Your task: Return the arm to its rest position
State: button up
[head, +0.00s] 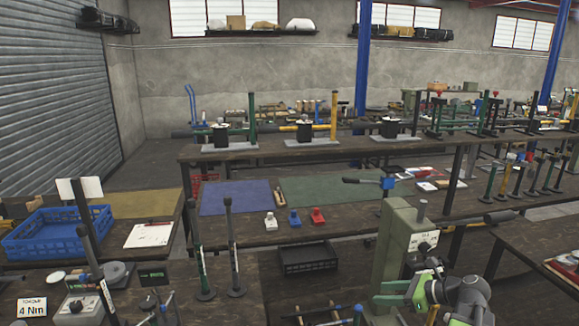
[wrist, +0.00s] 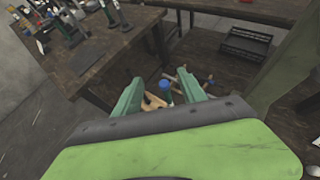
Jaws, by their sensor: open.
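My gripper (head: 380,293) shows at the lower right in the head view, in front of the pale green press (head: 396,245). My arm is bent low there, and its lower part runs out of the frame. In the wrist view my gripper (wrist: 158,80) has its two green fingers spread apart, and it is open. A blue-capped thing (wrist: 165,85) shows between and beyond the fingers, with several small tools around it. I see nothing held in the fingers.
The press stands close beside my arm. A black crate (head: 308,258) sits left of it, also in the wrist view (wrist: 246,45). A blue crate (head: 58,232) and upright tools (head: 233,250) stand on benches at left. A blue mat (head: 235,198) is mostly bare.

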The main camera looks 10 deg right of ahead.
jog(key=a+f+n+g+h+p, duration=0.1)
jog(key=a+f+n+g, duration=0.2)
jog(key=a+n, duration=0.55)
jog(key=w+a+f+n+g+h, duration=0.1)
jog(key=a+f+n+g, duration=0.15)
jog(key=a, duration=1.15)
jog(key=a+f+n+g+h+p, duration=0.15)
jog(key=a+n+g, duration=0.35)
jog(key=a, duration=0.6)
jog(key=d+f+n+h, duration=0.1)
jog(key=d+n+h, duration=0.1)
jog(key=n, duration=0.4)
jog(key=s+d+f+n+t+h, duration=0.1)
jog(key=d+n+h, duration=0.1)
jog(key=d+n, duration=0.2)
jog(key=shift+f+n, duration=0.3)
jog(key=shift+n, duration=0.7)
